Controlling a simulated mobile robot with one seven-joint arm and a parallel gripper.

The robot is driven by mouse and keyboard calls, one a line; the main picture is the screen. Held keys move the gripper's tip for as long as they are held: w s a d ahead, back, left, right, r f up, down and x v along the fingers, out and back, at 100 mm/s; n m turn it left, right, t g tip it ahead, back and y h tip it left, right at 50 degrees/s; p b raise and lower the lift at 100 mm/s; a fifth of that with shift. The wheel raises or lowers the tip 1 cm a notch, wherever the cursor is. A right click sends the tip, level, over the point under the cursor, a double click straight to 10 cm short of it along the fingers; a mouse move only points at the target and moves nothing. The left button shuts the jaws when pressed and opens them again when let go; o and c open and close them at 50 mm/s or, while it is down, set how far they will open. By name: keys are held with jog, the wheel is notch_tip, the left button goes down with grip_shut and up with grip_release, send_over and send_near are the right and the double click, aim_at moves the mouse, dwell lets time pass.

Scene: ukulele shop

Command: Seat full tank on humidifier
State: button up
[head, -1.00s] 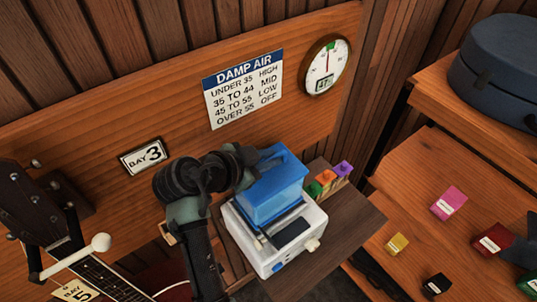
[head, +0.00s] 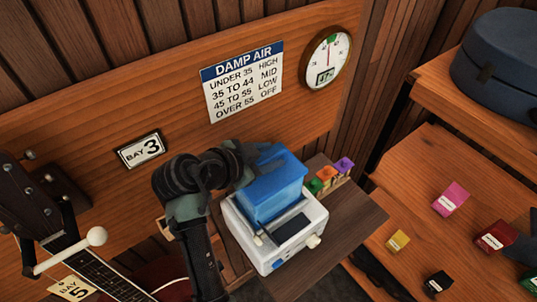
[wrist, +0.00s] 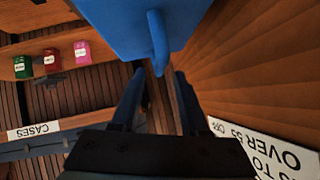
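The blue tank (head: 272,190) stands upright on the back part of the white humidifier (head: 283,252). It looks seated, but the joint between them is partly hidden. In the wrist view the tank (wrist: 125,22) fills the top, with its blue handle (wrist: 158,40) pointing toward my gripper. My gripper (wrist: 159,74) has its two fingers apart, one on each side of the handle's end, with gaps showing. In the head view my gripper (head: 262,160) is at the upper left of the tank. The humidifier has a dark front panel and a pale knob (head: 314,241).
The humidifier stands on a brown shelf (head: 350,222). A gauge (head: 326,57) and a damp air sign (head: 243,82) hang on the wall. A guitar (head: 70,220) is at left.

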jog(key=shift+s+f, duration=0.1)
jog(key=shift+f, duration=0.3)
jog(key=b+v, duration=0.5)
jog(key=v, duration=0.8)
jog(key=w+d+r+n+t+y+b, duration=0.1)
jog(key=w+d+r+n+t+y, duration=0.25)
jog(key=r, duration=0.55)
jog(key=w+r+n+t+y+b, duration=0.1)
jog(key=w+r+n+t, duration=0.25)
jog(key=r+t, duration=0.4)
jog(key=s+d+r+n+t+y, duration=0.1)
jog(key=s+r+t, duration=0.1)
jog(key=s+r, duration=0.2)
jog(key=s+d+r+n+t+y+b, duration=0.1)
jog(key=s+r+n+t, duration=0.1)
jog(key=s+r, duration=0.3)
jog(key=s+d+r+n+t+y, duration=0.1)
jog(key=s+r+t, duration=0.3)
jog(key=r, duration=0.6)
jog(key=shift+s+d+n, duration=0.2)
jog(key=shift+d+n, duration=0.1)
jog(key=shift+n, duration=0.4)
jog(key=shift+f+b, duration=0.15)
jog(key=shift+b, duration=0.2)
